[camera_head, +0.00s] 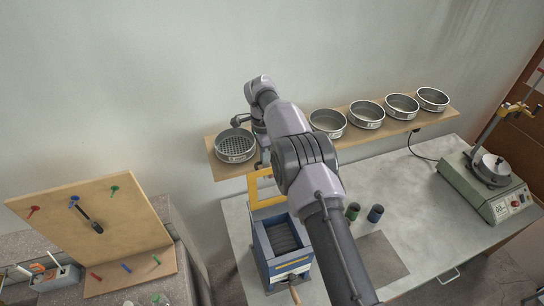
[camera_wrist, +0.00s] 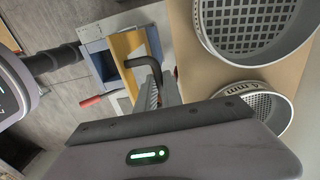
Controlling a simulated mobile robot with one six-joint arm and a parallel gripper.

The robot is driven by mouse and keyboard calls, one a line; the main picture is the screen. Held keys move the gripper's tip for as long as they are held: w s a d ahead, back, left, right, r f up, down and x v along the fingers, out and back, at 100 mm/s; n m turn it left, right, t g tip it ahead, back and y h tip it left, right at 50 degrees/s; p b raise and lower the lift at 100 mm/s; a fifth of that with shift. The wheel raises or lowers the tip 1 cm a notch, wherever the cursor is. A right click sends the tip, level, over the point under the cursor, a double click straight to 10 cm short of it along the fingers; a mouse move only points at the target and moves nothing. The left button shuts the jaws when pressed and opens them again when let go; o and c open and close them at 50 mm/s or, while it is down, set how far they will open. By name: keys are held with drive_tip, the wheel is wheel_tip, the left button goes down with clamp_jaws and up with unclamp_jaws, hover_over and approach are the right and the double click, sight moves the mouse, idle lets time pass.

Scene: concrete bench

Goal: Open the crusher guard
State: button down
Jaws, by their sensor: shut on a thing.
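The crusher (camera_head: 268,262) is a blue and grey box on the bench, with a dark ribbed opening on top. Its yellow guard frame (camera_head: 253,193) stands raised at the box's back edge, tilted up off the opening. In the wrist view the guard (camera_wrist: 122,48) shows as a yellow panel beside the blue crusher body (camera_wrist: 97,58). A black bent handle (camera_wrist: 147,62) on the guard runs to my gripper (camera_wrist: 154,92), whose jaws are shut on it. In the head view my gripper (camera_head: 262,165) is at the guard's top, partly hidden by my arm.
A wooden shelf (camera_head: 224,171) with several sieves, including a mesh one (camera_head: 235,145), runs close behind my gripper. Two small jars (camera_head: 352,212) stand right of my arm. A scale-like machine (camera_head: 487,187) stands far right. A tilted pegboard (camera_head: 95,230) is at left.

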drive_tip(key=shift+w+f, duration=0.2)
drive_tip(key=shift+w, duration=0.05)
drive_tip(key=c, duration=1.5)
unclamp_jaws()
drive_tip(key=shift+w+d, duration=0.1)
drive_tip(key=r+p, duration=0.1)
drive_tip(key=r, duration=0.3)
drive_tip(key=r+p, duration=0.1)
drive_tip(key=r, duration=0.2)
drive_tip(key=shift+w+r, duration=0.2)
drive_tip(key=shift+r, duration=0.15)
